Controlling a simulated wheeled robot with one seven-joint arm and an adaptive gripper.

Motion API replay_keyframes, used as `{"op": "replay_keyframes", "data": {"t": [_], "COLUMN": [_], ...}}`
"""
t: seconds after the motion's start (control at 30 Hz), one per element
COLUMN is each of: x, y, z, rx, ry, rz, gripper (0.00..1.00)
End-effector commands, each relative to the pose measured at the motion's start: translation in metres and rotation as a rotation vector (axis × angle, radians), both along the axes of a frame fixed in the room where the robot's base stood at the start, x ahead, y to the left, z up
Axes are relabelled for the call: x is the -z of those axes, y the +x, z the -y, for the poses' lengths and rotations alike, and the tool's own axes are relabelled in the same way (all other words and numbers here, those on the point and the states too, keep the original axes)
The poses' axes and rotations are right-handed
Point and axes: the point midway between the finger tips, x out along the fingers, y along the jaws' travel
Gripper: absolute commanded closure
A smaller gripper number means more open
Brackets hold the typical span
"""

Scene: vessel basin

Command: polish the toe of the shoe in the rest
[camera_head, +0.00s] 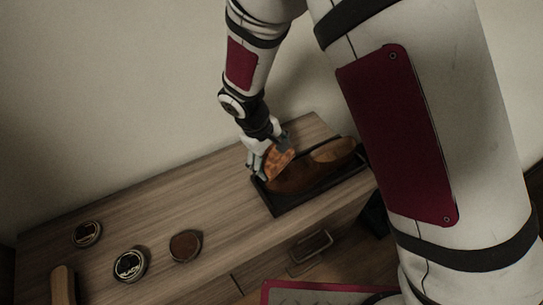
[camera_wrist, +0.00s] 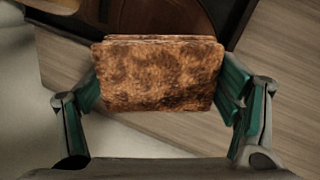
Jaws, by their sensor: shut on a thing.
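The brown shoe (camera_head: 325,160) lies in a black rest (camera_head: 275,207) on the wooden bench. My gripper (camera_head: 268,161) is shut on a mottled orange-brown cloth or pad (camera_head: 279,163), at the left end of the shoe. In the wrist view the pad (camera_wrist: 158,76) spans between the two green-lined fingers of my gripper (camera_wrist: 160,88). Part of the dark shoe (camera_wrist: 185,14) shows behind the pad. The pad hides part of the shoe's left end, and I cannot tell whether it touches the leather.
On the bench to the left are a closed tin (camera_head: 87,234), a tin labelled black (camera_head: 129,265), an open tin of brown polish (camera_head: 185,246) and a wooden-backed brush (camera_head: 63,286). A drawer handle (camera_head: 310,246) is on the front. Bench between tins and rest is clear.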

Motion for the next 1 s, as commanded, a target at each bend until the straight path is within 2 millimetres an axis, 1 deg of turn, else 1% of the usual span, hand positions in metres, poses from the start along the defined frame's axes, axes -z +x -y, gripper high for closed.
{"op": "replay_keyframes", "data": {"t": [0.57, 1.0], "x": [0.0006, 0.0078], "y": [0.0004, 0.0013], "z": [0.0003, 0.0023], "rx": [0.0, 0.0], "ry": [0.0, -0.001], "rz": [0.0, -0.001], "gripper": [0.53, 0.53]}}
